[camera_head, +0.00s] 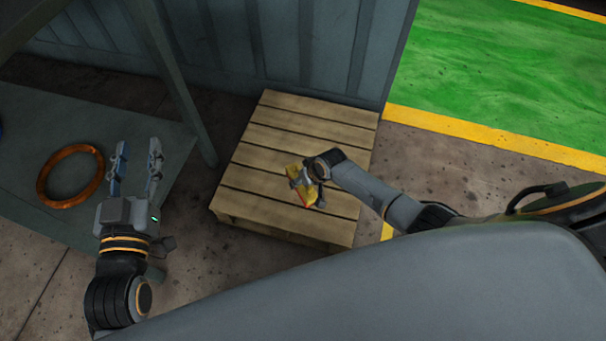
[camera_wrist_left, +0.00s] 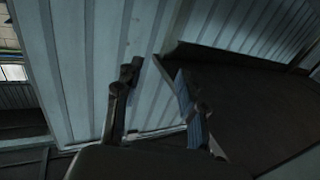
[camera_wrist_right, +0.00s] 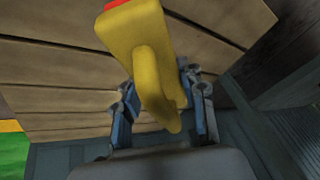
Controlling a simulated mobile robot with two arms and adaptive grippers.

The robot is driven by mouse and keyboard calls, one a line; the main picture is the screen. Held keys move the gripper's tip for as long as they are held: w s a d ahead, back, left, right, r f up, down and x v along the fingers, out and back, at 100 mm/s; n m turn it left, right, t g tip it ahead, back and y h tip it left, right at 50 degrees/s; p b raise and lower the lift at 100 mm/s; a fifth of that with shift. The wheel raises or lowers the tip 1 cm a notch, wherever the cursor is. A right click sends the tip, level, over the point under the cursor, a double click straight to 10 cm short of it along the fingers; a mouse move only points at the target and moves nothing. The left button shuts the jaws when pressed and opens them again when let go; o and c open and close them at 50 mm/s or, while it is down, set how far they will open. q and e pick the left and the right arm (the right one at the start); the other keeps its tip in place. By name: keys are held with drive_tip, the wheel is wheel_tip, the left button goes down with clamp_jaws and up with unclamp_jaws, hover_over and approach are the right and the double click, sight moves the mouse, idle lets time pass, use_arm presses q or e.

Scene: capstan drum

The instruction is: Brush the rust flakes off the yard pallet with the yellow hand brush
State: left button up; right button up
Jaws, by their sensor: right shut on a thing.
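The yard pallet (camera_head: 270,136) is a low platform of pale wooden slats on the floor, against a grey corrugated wall. The yellow hand brush (camera_head: 296,172) is over the middle of its slats, with red at its lower end. My right gripper (camera_head: 306,187) is shut on the brush. In the right wrist view the brush's yellow handle (camera_wrist_right: 152,60) sits between the fingers, with the slats behind it. I cannot tell whether the brush touches the slats. No rust flakes can be made out. My left gripper (camera_head: 137,172) is open and empty, left of the pallet.
An orange-brown ring (camera_head: 70,176) lies on a dark grey surface (camera_head: 60,120) at the left. A grey post (camera_head: 172,75) stands between that surface and the pallet. Bare floor and a green area (camera_head: 500,65) edged in yellow lie to the right.

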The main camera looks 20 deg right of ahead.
use_arm(q)
drive_tip(key=shift+s+a+f+g, duration=0.1)
drive_tip(key=shift+f+g, duration=0.3)
drive_tip(key=shift+f, duration=0.2)
drive_tip(key=shift+s+a+f+g, duration=0.1)
drive_tip(key=shift+f+g, duration=0.3)
drive_tip(key=shift+f, duration=0.2)
